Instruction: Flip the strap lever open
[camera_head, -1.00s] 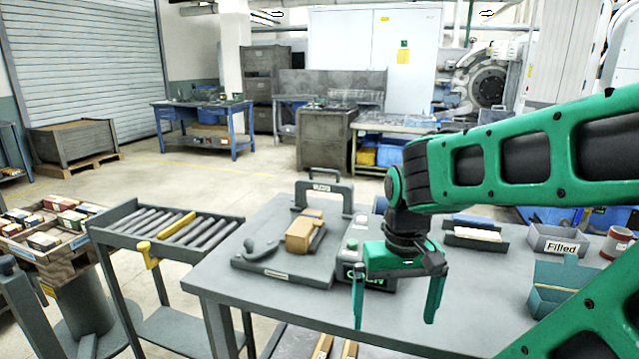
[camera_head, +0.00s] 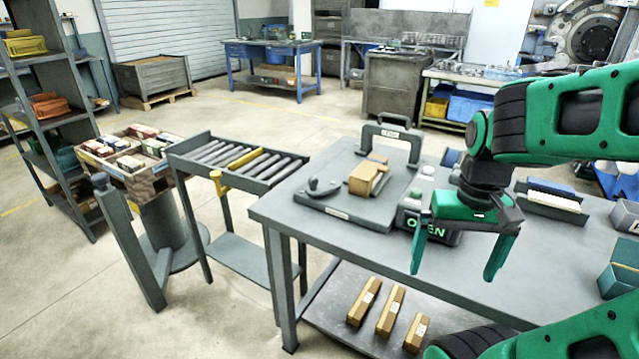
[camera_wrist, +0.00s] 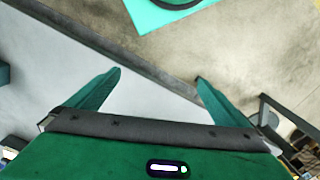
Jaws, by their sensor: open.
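A yellow strap (camera_head: 247,158) lies across the rollers. I cannot tell exactly how the lever joins the strap. My gripper (camera_head: 452,275) is open and empty, pointing down over the front edge of the grey bench (camera_head: 370,262), well to the right of the lever. In the wrist view its two fingers (camera_wrist: 158,75) are spread with nothing between them; the lever does not show there.
A grey fixture plate (camera_head: 345,214) with a handle and a brown block (camera_head: 366,178) lies on the bench between gripper and stand. A green-lit box (camera_head: 428,225) reads OPEN. A carton of small boxes (camera_head: 130,165) stands left of the stand, beside a grey post (camera_head: 130,245).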

